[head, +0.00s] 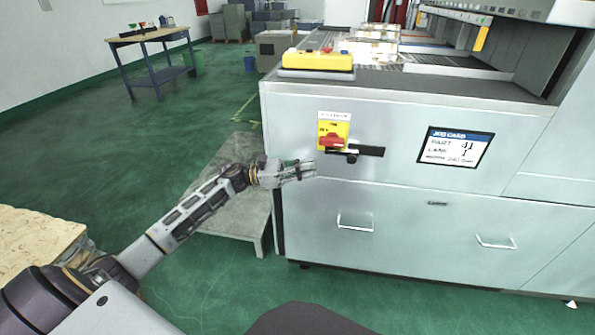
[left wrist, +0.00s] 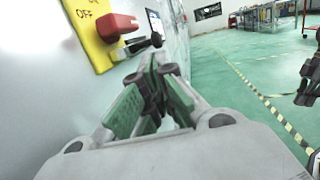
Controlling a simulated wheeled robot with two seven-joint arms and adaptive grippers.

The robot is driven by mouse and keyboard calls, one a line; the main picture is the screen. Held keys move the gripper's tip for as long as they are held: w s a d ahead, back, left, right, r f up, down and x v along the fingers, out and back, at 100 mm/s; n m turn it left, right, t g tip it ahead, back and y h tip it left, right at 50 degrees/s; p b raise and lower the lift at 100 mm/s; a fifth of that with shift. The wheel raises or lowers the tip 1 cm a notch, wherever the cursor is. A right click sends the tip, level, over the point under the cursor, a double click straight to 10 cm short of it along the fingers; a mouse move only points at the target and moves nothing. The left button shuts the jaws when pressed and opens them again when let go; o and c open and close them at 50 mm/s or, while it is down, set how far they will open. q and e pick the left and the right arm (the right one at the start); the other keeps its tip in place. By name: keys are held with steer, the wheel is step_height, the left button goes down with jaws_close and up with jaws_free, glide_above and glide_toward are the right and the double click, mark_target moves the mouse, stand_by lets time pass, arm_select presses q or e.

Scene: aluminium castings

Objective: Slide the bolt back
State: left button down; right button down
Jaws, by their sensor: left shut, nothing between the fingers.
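The bolt (head: 368,150) is a black bar lying level on the pale cabinet front, with a dark knob (head: 351,158) at its left part. In the left wrist view the knob (left wrist: 157,40) shows just beyond my fingertips. My left gripper (head: 314,169) is shut and empty, a little left of and below the knob; I see no clear contact. In the left wrist view its fingers (left wrist: 150,75) are together. A dark jointed shape, probably my right gripper (left wrist: 308,78), is cut off at that view's right edge; its fingers cannot be made out.
A red switch handle (head: 332,141) on a yellow plate (head: 341,128) sits just above the bolt's left end. A job card (head: 455,146) is to the right. Drawer handles (head: 355,222) stick out below. A grey low platform (head: 225,219) stands left of the cabinet.

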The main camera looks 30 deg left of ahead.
mark_target(341, 154)
arm_select(q)
steer(key=x, duration=0.8)
steer(key=shift+w+d+b, duration=0.25)
steer(key=shift+d+b, duration=0.05)
steer(key=shift+d, duration=0.05)
arm_select(e)
steer(key=shift+a+r, duration=0.1)
steer(key=shift+r, duration=0.5)
arm_select(q)
steer(key=x, duration=0.4)
steer(key=shift+s+d+f+b, duration=0.2)
steer(key=shift+s+d+b, duration=0.1)
steer(key=shift+d, duration=0.05)
arm_select(e)
steer(key=shift+s+a+r, duration=0.15)
steer(key=shift+r, duration=0.2)
steer(key=shift+f, duration=0.15)
